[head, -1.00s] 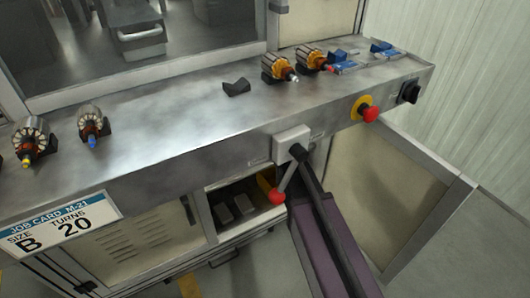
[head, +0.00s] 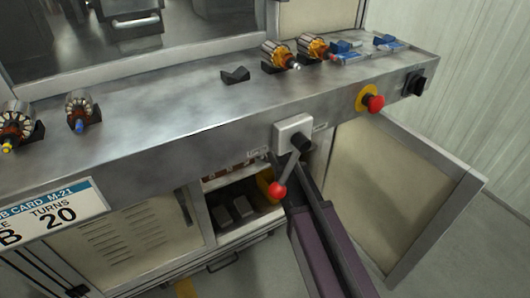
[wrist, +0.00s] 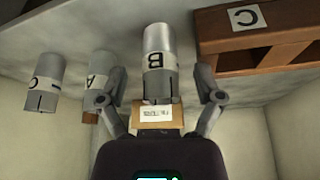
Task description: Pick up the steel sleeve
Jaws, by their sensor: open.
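In the wrist view, a bright steel sleeve (wrist: 156,36) with a white "B" label sits between the two fingers of my gripper (wrist: 160,80). The fingers are open, one on each side of it, with gaps showing. The letter looks turned over in this view. A greyer sleeve marked "A" (wrist: 97,68) is just left of my left finger, and another marked "C" (wrist: 40,80) is farther left. In the head view, my gripper is hidden; my arm reaches into the cabinet under the bench. The job card (head: 45,220) there shows "B" and "20".
A brown wooden rack (wrist: 245,52) with a "C" label is close on the right. A small labelled box (wrist: 157,115) shows behind the gripper. In the head view, the cabinet door (head: 395,195) stands open at right, and a red-knobbed lever (head: 278,189) is beside my arm.

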